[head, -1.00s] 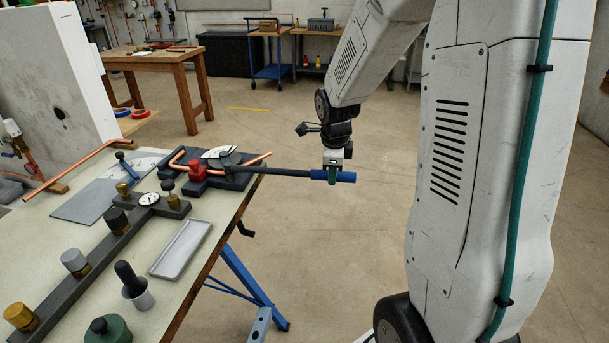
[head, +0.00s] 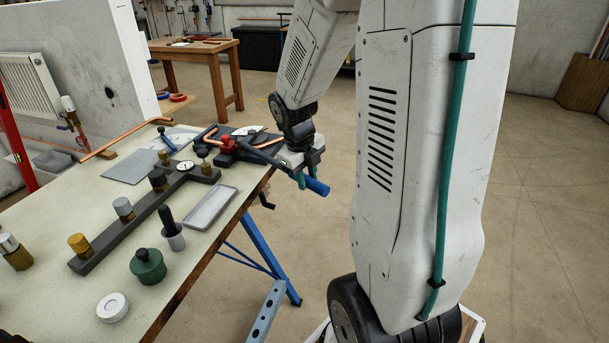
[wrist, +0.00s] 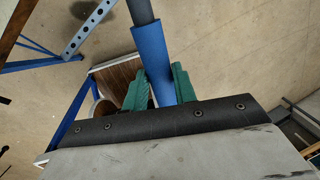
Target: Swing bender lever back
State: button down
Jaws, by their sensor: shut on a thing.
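The pipe bender (head: 232,143) sits at the far right corner of the workbench, with a red block and a bent copper pipe (head: 206,138) in it. Its dark lever ends in a blue grip (head: 315,185) that sticks out past the bench edge. My gripper (head: 301,178) is at the blue grip, its green fingers pointing down. In the wrist view the fingers (wrist: 158,88) stand on both sides of the blue grip (wrist: 149,52), shut on it. The dark lever rod (wrist: 141,10) runs on beyond the grip. Part of the lever is hidden behind my gripper in the head view.
The workbench (head: 100,215) also holds a dark gauge bar (head: 130,225), a grey tray (head: 210,207), a green round pot (head: 148,266) and a long copper pipe (head: 126,138). A blue trestle leg (head: 268,257) stands below the edge. The floor right of the bench is open.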

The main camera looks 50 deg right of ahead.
jog(key=shift+w+a, duration=0.25)
jog(key=shift+w, duration=0.1)
jog(key=c, duration=1.1)
grip_release()
jog(key=shift+w+a, duration=0.15)
jog(key=shift+a, duration=0.05)
jog(key=shift+d, duration=0.15)
jog(key=shift+r, duration=0.15)
jog(key=r, duration=0.2)
jog(key=a+r, duration=0.1)
jog(key=r, duration=0.4)
jog(key=shift+a+r, duration=0.15)
jog(key=shift+a, duration=0.15)
